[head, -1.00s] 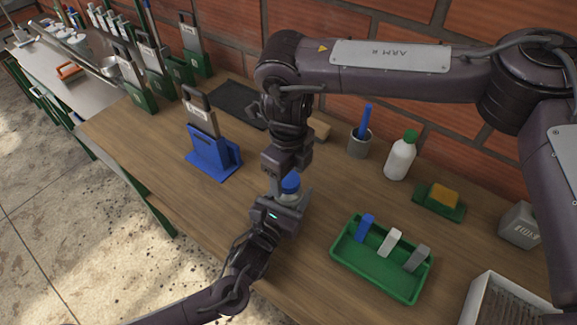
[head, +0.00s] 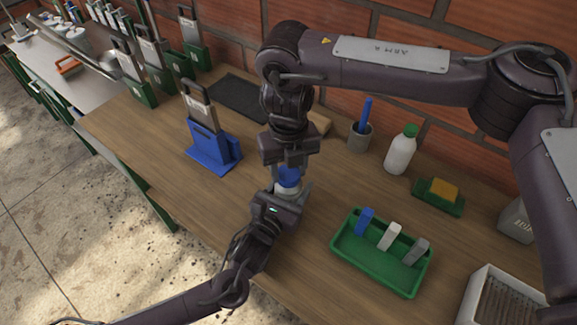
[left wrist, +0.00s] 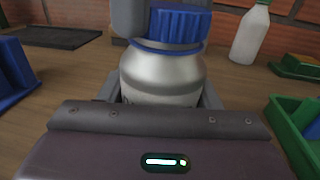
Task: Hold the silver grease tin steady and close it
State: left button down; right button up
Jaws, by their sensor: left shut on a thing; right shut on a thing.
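The silver grease tin (head: 288,187) stands upright near the table's front, its body between the fingers of my left gripper (head: 287,193). It also shows in the left wrist view (left wrist: 163,76). Its blue lid (head: 289,176) is at the top of the tin. In the left wrist view the ribbed lid (left wrist: 178,25) looks slightly tilted and off to the right, with a blue band below it. My right gripper (head: 289,168) points down from above and is shut on the lid. I cannot tell whether the lid is fully seated.
A green tray (head: 375,276) with blue, white and grey blocks lies to the right. A blue holder (head: 212,152) stands to the left. A white bottle (head: 400,155), a grey cup (head: 361,138) and a sponge dish (head: 437,202) are behind. Bare wood lies left of the tin.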

jog(key=m, duration=1.3)
jog(key=shift+m, duration=0.3)
jog(key=m, duration=0.6)
jog(key=shift+m, duration=0.3)
jog(key=m, duration=0.6)
jog(key=shift+m, duration=0.4)
jog(key=o, duration=1.1)
jog(key=shift+o, duration=0.2)
notch_tip(320, 180, up, 12)
